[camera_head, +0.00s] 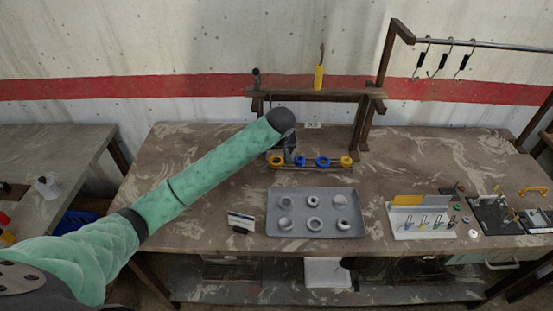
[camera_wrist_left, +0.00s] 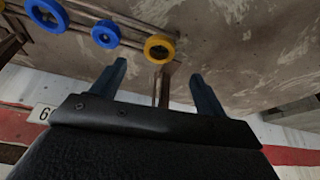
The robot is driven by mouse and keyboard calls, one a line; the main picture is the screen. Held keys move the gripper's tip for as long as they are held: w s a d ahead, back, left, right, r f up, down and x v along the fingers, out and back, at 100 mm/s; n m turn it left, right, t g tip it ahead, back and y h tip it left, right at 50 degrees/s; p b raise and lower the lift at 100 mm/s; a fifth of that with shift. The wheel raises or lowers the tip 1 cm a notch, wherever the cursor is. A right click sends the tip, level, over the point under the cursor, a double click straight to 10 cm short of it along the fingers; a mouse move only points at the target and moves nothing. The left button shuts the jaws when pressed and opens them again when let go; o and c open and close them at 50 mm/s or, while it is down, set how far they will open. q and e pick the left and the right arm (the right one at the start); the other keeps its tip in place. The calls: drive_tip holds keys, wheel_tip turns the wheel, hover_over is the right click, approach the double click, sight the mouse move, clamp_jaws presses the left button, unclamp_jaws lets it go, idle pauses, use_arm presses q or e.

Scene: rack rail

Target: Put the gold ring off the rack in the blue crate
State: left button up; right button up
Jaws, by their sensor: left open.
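A rack rail on the table carries a gold ring (camera_head: 275,160) at its left end, two blue rings (camera_head: 322,162) and another gold ring (camera_head: 346,161) at its right end. My left gripper (camera_head: 289,155) is above and behind the left part of the rail. In the left wrist view its two fingers (camera_wrist_left: 157,72) are apart with nothing between them. The end gold ring (camera_wrist_left: 149,47) sits just beyond the fingertips there, beside a blue ring (camera_wrist_left: 94,33). The blue crate (camera_head: 72,224) is partly visible at the lower left, below table height. My right gripper is not in view.
A grey tray (camera_head: 316,229) with several round parts lies in front of the rail. A dark wooden frame (camera_head: 318,93) with a yellow-handled tool (camera_head: 319,77) stands behind. Tool holders (camera_head: 421,221) fill the right side. A side table (camera_head: 60,150) is at left.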

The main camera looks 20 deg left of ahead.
sight(276, 157)
use_arm(q)
drive_tip(key=shift+p+x, duration=0.5)
drive_tip(key=shift+x, duration=0.55)
drive_tip(key=shift+w+f, duration=0.15)
drive_tip(key=p+x, duration=0.3)
drive_tip(key=x, duration=0.1)
drive_tip(key=shift+w+p, duration=0.1)
drive_tip(key=shift+p, duration=0.25)
drive_tip(key=shift+w+a+f, duration=0.1)
drive_tip(key=shift+f, duration=0.25)
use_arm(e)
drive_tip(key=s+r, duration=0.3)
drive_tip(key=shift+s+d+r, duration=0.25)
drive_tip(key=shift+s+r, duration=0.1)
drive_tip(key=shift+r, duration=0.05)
use_arm(q)
drive_tip(key=c, duration=1.1)
drive_tip(key=shift+c, duration=0.2)
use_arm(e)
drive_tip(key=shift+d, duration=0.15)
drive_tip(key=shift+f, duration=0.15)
